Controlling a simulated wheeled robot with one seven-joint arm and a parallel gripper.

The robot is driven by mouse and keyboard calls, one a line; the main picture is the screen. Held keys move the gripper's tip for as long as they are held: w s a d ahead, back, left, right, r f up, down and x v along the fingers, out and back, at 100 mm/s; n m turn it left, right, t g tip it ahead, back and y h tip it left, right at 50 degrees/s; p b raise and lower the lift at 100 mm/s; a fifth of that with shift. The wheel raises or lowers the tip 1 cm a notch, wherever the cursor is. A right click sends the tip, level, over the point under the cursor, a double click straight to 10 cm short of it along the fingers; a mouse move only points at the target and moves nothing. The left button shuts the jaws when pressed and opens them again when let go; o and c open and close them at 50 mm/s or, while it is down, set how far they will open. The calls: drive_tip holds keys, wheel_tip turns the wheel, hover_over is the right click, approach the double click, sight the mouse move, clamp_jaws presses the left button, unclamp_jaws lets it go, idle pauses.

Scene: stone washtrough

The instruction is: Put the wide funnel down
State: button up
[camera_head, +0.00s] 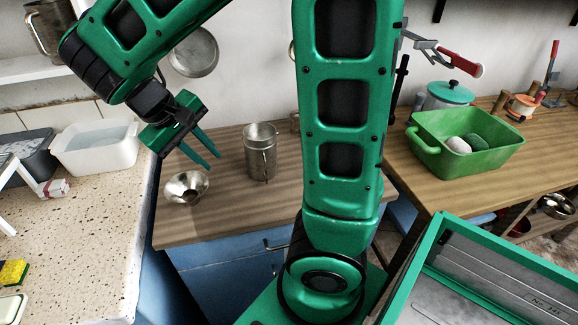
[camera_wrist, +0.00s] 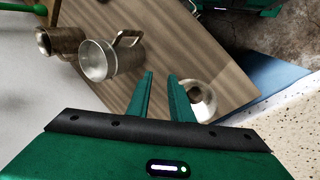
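The wide funnel (camera_head: 187,187) is a shiny metal cone with a dark centre. It rests on the wooden counter (camera_head: 222,215), near its left end; I cannot tell exactly how it is tilted. It also shows in the wrist view (camera_wrist: 203,88), partly hidden by a finger. My gripper (camera_head: 214,163) is above the counter, up and to the right of the funnel in the head view. Its two green fingers are apart with nothing between them, as the wrist view also shows (camera_wrist: 160,76). The gripper is clear of the funnel.
A metal mug (camera_head: 260,158) stands right of the funnel. A speckled stone top (camera_head: 90,225) with a white basin (camera_head: 97,160) lies left. A green tub (camera_head: 425,146) sits on the right-hand table. A pan (camera_head: 194,53) hangs on the wall behind.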

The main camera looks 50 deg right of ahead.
drive_tip(key=s+d+m+y, duration=0.2)
drive_tip(key=s+d, duration=0.3)
drive_tip(key=s, duration=0.4)
drive_tip(key=s+d+m+y, duration=0.3)
drive_tip(key=s+d+m, duration=0.1)
drive_tip(key=s, duration=0.4)
drive_tip(key=shift+s+d+f, duration=0.3)
drive_tip(key=shift+s+d, duration=0.1)
drive_tip(key=shift+d, duration=0.05)
drive_tip(key=shift+w+f, duration=0.25)
drive_tip(key=shift+w, duration=0.4)
